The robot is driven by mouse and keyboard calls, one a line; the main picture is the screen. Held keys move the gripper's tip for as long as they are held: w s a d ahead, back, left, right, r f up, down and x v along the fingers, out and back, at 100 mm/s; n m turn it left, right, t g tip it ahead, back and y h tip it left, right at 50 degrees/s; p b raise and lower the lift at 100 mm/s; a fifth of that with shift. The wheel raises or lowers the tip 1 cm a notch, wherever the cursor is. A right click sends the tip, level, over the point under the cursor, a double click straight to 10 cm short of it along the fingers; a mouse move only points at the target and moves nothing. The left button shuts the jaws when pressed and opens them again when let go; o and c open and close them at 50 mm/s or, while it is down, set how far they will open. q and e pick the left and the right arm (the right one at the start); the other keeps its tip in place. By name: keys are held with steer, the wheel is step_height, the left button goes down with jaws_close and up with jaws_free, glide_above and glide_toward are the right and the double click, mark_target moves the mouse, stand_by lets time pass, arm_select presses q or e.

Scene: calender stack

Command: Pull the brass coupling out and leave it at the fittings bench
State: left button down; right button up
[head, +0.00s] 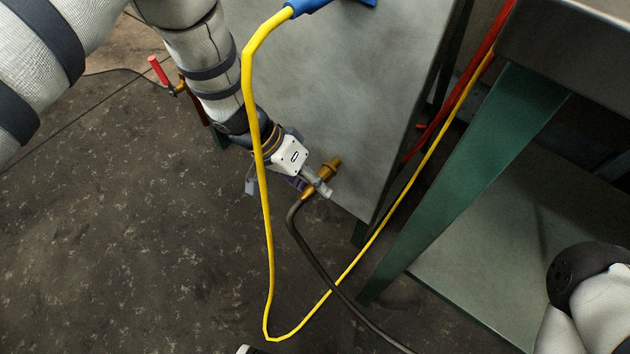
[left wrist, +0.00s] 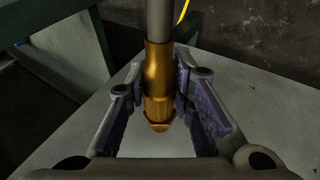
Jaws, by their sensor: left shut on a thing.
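The brass coupling (head: 308,193) sits on the end of a dark hose, in front of a grey panel (head: 330,90). My left gripper (head: 317,186) is shut on it, with brass showing on both sides of the fingers. In the left wrist view the coupling (left wrist: 157,80) stands between the purple-padded fingers, with the grey hose running up from it. Its lower end has a hex-like brass shape. I cannot tell whether that end touches the panel. A bench with a green leg (head: 480,160) and dark top (head: 575,45) stands at the right. My right gripper is out of view.
A yellow cable (head: 270,230) hangs in a loop from a blue plug (head: 310,6), passing in front of my left wrist. The dark hose (head: 325,275) trails down across the floor. A red-handled valve (head: 160,72) is at the left. The floor at lower left is clear.

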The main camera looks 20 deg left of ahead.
mark_target(300, 200)
arm_select(q)
steer(key=shift+s, duration=0.15)
steer(key=shift+s+a+r+p, duration=0.1)
steer(key=shift+s+a+p, duration=0.05)
steer(key=shift+s+p, duration=0.25)
steer(key=shift+s+a+p, duration=0.3)
steer(key=shift+s+p, duration=0.2)
steer(key=shift+s, duration=0.2)
steer(key=shift+s+a+p, duration=0.25)
steer(key=shift+s+p, duration=0.2)
steer(key=shift+s, duration=0.2)
steer(key=shift+s, duration=0.15)
